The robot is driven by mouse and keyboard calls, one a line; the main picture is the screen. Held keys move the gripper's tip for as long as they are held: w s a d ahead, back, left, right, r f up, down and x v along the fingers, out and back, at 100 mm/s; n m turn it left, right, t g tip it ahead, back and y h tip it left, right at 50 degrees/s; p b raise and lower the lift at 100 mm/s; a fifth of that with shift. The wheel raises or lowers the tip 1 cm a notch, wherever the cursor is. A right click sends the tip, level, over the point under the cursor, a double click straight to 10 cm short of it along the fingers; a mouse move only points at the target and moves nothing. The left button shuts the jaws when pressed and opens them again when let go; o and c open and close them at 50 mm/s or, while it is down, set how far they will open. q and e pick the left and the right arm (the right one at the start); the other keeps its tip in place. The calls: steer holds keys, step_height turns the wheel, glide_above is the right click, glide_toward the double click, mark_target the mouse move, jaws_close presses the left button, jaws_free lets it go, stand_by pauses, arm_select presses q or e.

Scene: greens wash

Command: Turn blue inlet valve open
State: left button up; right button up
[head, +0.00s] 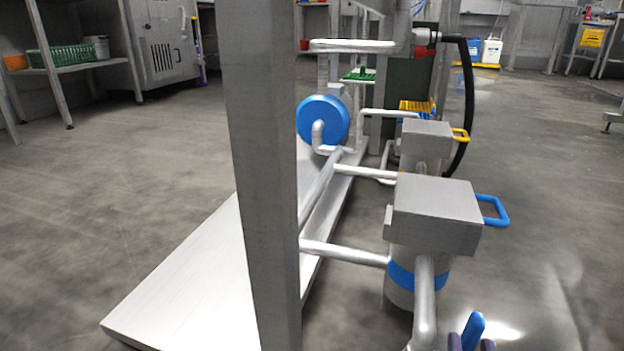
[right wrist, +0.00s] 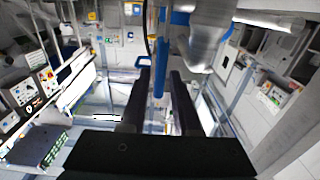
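The blue valve lever (head: 471,331) shows at the bottom edge of the head view, below a grey housing with a blue band (head: 403,276). My right gripper (head: 471,346) is there, with a dark fingertip on each side of the lever. In the right wrist view the lever (right wrist: 159,65) is a long blue bar reaching between the two dark fingers of the right gripper (right wrist: 159,84). A narrow gap shows on both sides of the bar, so the gripper looks open around it. The lever's pivot is not clear. My left gripper is out of view.
A grey box-topped housing (head: 437,204) with a blue loop handle (head: 494,211) stands just above the lever. A similar one with a yellow handle (head: 461,135) is behind. Pipes, a grey post (head: 262,180) and a blue wheel (head: 322,119) stand left. Floor at right is clear.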

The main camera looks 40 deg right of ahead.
steer(key=v, duration=0.9)
steer(key=shift+s+a, duration=0.25)
steer(key=shift+a, duration=0.05)
